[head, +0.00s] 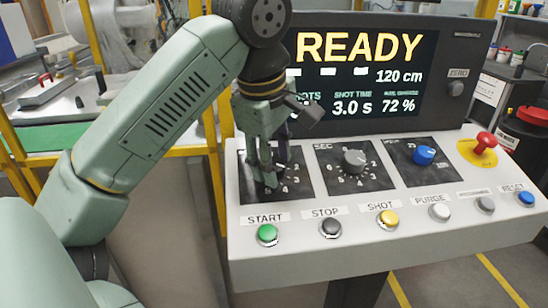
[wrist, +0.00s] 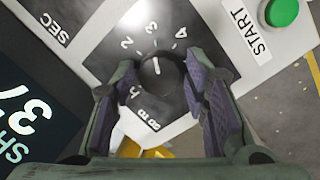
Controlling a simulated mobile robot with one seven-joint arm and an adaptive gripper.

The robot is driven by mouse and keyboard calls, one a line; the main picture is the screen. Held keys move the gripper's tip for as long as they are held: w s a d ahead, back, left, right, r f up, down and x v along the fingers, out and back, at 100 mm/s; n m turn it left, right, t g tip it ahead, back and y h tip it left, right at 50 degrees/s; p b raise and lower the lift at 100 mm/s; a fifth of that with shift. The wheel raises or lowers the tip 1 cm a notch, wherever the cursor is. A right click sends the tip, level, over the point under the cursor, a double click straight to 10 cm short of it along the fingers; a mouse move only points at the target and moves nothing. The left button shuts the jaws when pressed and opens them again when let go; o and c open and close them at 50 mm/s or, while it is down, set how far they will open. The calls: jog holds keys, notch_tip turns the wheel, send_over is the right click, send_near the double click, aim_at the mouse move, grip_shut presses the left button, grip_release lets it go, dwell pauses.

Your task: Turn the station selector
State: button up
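The station selector is a dark round knob (wrist: 158,74) on a black numbered plate at the panel's left end. My gripper (head: 270,180) points down over this plate in the head view and hides most of the knob there. In the wrist view the open fingers of my gripper (wrist: 160,84) stand on either side of the knob. A narrow gap shows on each side; I cannot tell how deep the fingertips reach.
A grey SEC knob (head: 355,160) and a blue knob (head: 424,155) sit to the right. A red mushroom button (head: 485,142) stands at the far right. The green START button (head: 267,234) leads a row of buttons in front. A READY display (head: 365,75) rises behind.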

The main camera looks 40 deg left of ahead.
jog(key=shift+o, duration=1.1)
jog(key=v, duration=0.7)
jog(key=shift+r, duration=0.25)
